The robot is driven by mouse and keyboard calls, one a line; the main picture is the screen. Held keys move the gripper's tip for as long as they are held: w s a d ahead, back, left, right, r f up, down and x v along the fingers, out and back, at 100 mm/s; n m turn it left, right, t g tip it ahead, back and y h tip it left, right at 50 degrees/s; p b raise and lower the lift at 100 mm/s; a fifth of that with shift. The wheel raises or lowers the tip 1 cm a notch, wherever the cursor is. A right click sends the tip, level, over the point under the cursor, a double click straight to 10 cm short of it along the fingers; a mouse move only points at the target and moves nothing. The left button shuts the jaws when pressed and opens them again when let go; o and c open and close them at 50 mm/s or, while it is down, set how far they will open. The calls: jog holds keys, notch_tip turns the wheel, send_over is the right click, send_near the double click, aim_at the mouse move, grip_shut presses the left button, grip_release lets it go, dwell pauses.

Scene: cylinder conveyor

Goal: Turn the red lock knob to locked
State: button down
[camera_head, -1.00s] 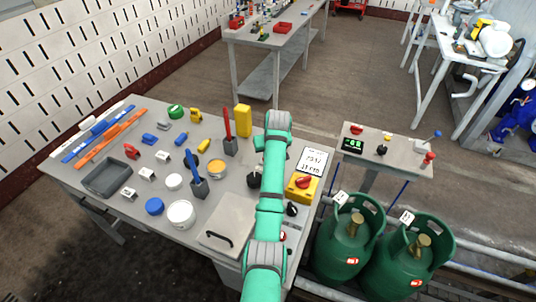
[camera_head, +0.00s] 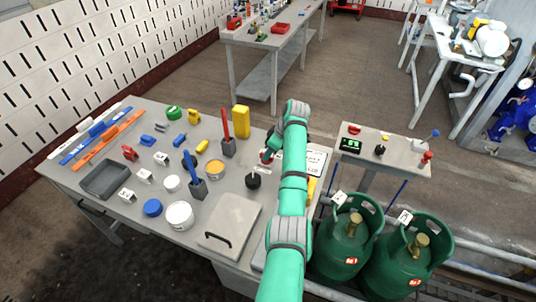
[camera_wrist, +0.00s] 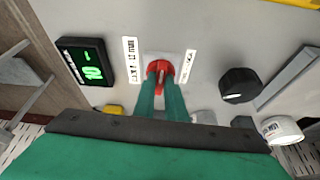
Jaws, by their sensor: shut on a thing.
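The red lock knob (camera_wrist: 160,72) sits on a light panel in the wrist view, between two small white labels whose words I cannot read. My gripper (camera_wrist: 162,88) is shut on it, one green finger on each side. The knob's grip bar runs roughly up and down in that view and is partly hidden by the fingers. In the head view a bit of red (camera_head: 267,157) shows on the main table, just left of my forearm. My gripper (camera_head: 272,145) is mostly hidden by the arm there.
A display (camera_wrist: 84,62) with green digits is left of the knob, and a black knob (camera_wrist: 238,84) is right of it. In the head view the black knob (camera_head: 253,181) stands nearer the camera. A grey lidded box (camera_head: 230,222) and green gas cylinders (camera_head: 345,240) are near the arm.

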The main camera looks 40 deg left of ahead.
jog(key=shift+n, duration=0.6)
jog(key=c, duration=1.8)
grip_release()
jog(key=v, duration=1)
jog(key=shift+w+r, duration=0.2)
jog(key=shift+r, duration=0.2)
